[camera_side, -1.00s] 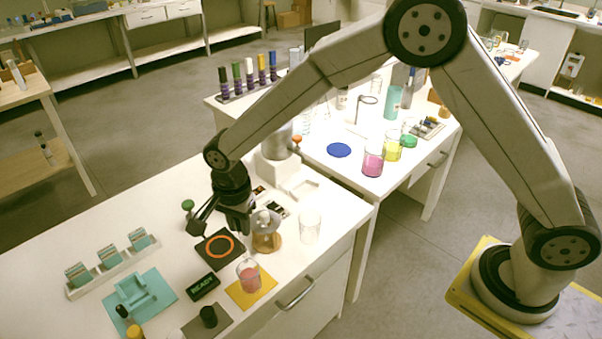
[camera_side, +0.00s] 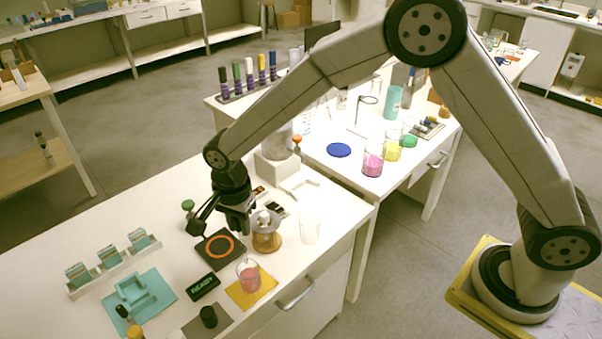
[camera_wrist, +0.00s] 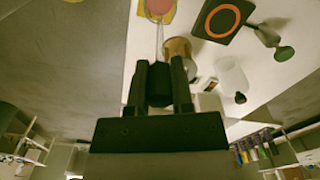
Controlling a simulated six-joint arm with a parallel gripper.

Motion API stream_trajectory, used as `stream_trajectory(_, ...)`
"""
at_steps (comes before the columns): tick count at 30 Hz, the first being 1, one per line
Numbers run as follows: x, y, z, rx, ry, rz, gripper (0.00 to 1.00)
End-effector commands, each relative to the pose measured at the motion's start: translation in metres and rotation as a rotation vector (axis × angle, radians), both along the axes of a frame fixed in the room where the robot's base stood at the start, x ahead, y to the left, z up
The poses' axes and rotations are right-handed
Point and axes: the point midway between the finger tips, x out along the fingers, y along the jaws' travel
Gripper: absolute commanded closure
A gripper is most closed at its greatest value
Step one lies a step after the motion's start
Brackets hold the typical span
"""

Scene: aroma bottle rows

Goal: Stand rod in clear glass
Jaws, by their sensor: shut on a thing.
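My gripper (camera_side: 236,218) is above the left bench, beside the round vessel with the amber base. In the wrist view my gripper (camera_wrist: 160,82) is shut on a dark piece, with a thin pale rod (camera_wrist: 160,42) running out beyond the fingers. The rod is too thin to make out in the side view. The clear glass (camera_side: 310,226) is faint and pale, on the bench to the right of the amber-based vessel and apart from my gripper. I cannot tell whether its outline is the glass alone.
The amber-based vessel (camera_side: 266,241) is close by my gripper. A black pad with an orange ring (camera_side: 220,250), a beaker of pink liquid (camera_side: 249,276) and a READY display (camera_side: 204,287) are in front. A green-topped item (camera_side: 188,205) is to the left.

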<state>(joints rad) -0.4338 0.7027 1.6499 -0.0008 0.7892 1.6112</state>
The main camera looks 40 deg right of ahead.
Motion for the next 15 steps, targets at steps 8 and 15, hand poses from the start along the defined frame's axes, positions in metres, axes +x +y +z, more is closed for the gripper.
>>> stream_trajectory(8, 0.001, 0.000, 0.023, 0.002, -0.004, 0.000, 1.00)
stream_trajectory(15, 0.003, -0.012, 0.051, 0.000, 0.000, -0.004, 1.00)
